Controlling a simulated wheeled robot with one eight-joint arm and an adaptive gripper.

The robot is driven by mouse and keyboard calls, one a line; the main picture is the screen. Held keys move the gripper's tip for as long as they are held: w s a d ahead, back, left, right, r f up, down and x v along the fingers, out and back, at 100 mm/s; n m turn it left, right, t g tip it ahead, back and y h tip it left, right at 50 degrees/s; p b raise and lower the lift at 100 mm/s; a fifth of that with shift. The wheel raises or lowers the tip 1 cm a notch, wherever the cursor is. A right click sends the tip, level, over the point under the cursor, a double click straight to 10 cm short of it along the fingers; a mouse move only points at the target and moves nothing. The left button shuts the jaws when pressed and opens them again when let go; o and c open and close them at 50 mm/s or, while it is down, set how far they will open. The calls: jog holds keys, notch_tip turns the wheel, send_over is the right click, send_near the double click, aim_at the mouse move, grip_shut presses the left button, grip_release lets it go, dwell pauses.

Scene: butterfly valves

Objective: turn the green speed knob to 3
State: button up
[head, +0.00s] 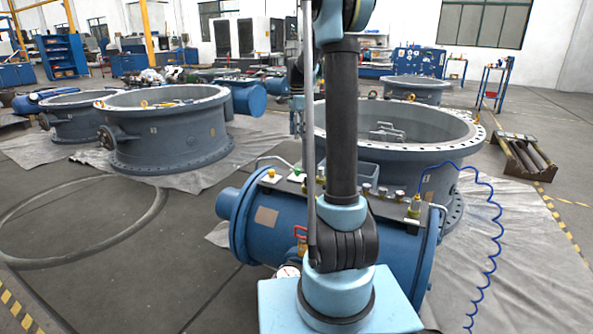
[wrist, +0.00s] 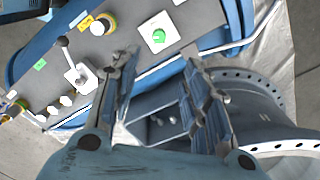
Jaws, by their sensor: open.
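The green speed knob (wrist: 158,36) is a small round knob on a white square plate, on the grey control panel (wrist: 130,65) in the wrist view. A pale mark shows on the knob, but its setting cannot be read. My gripper (wrist: 158,58) is open, with its two dark fingers spread and nothing between the tips. In the picture the knob lies just beyond the fingertips, roughly centred between them. I see no contact. In the head view my arm covers part of the panel, and I cannot make out the fingers there.
A lever on a white plate (wrist: 78,75) and a yellow-based button (wrist: 102,24) sit left of the knob. A metal rail runs along the panel edge. The panel tops a blue cylinder (head: 268,216). A large grey valve ring (head: 455,135) stands behind, and a coiled blue hose (head: 494,235) hangs right.

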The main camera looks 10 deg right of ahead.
aim_at(297, 172)
notch_tip(297, 172, down, 17)
jog(key=shift+f, duration=0.15)
dwell(0.5)
jog(key=shift+w, duration=0.1)
grip_shut()
